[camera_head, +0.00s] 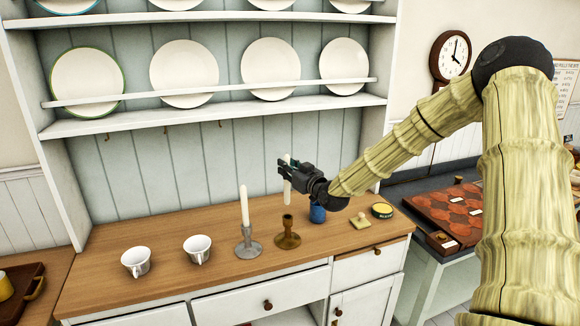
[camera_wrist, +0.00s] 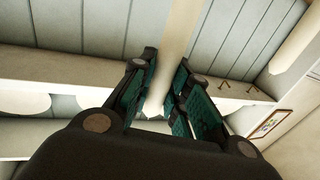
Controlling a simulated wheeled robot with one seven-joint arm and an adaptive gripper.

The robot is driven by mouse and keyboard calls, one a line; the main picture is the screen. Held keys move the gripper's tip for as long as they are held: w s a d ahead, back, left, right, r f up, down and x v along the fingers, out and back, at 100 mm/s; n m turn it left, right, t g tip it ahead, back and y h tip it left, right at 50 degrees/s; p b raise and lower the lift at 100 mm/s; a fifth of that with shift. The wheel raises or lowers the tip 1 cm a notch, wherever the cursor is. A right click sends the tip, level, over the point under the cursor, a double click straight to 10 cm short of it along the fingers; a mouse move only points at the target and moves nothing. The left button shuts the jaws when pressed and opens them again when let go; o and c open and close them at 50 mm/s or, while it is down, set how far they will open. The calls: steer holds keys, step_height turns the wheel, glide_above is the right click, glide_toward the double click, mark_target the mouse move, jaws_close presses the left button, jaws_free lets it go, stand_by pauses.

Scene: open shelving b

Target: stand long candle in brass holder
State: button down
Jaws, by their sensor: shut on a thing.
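My gripper (camera_head: 286,172) is shut on a long white candle (camera_head: 288,190) and holds it upright, slightly tilted, in the air. In the wrist view the candle (camera_wrist: 181,40) runs between the gripper's fingers (camera_wrist: 158,95). The brass holder (camera_head: 288,234) stands empty on the wooden counter, below the candle's lower end, with a gap between them. A grey metal holder (camera_head: 249,246) stands just left of the brass one with another white candle (camera_head: 244,206) upright in it.
Two white cups (camera_head: 136,261) (camera_head: 197,249) stand on the counter (camera_head: 95,285) at left. A blue jar (camera_head: 317,213), a small yellowish block (camera_head: 360,220) and a yellow-lidded tin (camera_head: 382,210) are at right. A plate shelf (camera_head: 215,119) spans above and behind.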

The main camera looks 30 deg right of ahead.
mark_target(289, 190)
step_height(289, 190, down, 4)
steer(key=shift+f+b, duration=0.1)
steer(key=shift+b, duration=0.9)
steer(key=shift+s+f, duration=0.15)
stand_by(0.6)
steer(key=shift+f+b, duration=1.6)
steer(key=shift+f, duration=0.1)
stand_by(1.8)
steer(key=c, duration=1.3)
jaws_free()
steer(key=shift+s, duration=0.15)
steer(key=s, duration=1.1)
steer(key=shift+s+d, duration=0.25)
steer(key=shift+s, duration=0.15)
